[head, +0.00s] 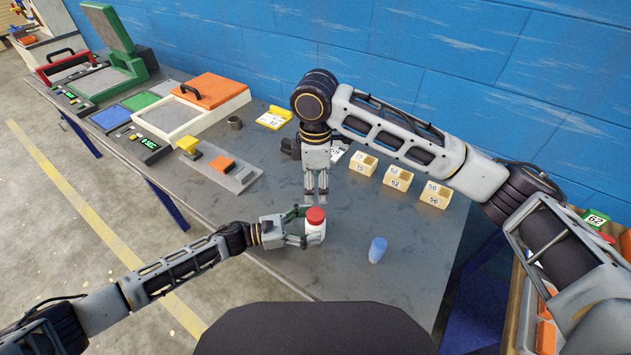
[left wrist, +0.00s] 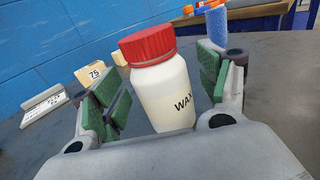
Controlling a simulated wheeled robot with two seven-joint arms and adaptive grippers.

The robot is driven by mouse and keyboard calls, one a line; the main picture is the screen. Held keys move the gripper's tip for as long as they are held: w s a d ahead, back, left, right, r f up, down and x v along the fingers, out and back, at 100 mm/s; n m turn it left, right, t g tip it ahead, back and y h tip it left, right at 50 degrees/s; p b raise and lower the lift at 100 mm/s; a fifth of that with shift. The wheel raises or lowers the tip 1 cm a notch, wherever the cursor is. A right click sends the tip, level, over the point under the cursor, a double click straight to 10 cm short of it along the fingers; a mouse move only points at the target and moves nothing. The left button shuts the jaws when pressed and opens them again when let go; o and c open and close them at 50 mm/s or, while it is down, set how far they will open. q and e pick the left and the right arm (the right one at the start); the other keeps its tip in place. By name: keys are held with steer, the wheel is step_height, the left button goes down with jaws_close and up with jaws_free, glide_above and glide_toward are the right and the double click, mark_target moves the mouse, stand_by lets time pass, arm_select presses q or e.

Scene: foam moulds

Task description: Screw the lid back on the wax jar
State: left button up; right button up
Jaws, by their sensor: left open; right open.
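The wax jar (left wrist: 163,95) is a white bottle labelled WAX, standing on the grey table. The red lid (left wrist: 148,45) sits on top of its mouth; I cannot tell how tightly. In the head view the jar (head: 315,233) and its red lid (head: 316,215) are near the table's front. My left gripper (head: 305,227) is open, with its fingers on either side of the jar. In the left wrist view the green pads of my left gripper (left wrist: 163,90) stand apart from the jar. My right gripper (head: 316,196) is open, pointing down just behind and above the lid.
Numbered wooden blocks (head: 397,178) are at the back right. A grey plate with yellow and orange pieces (head: 217,168) lies to the left. The table between jar and blue piece is clear.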

arm_select(q)
steer(key=v, duration=1)
steer(key=shift+a, duration=0.2)
steer(key=shift+s, duration=0.15)
stand_by(0.3)
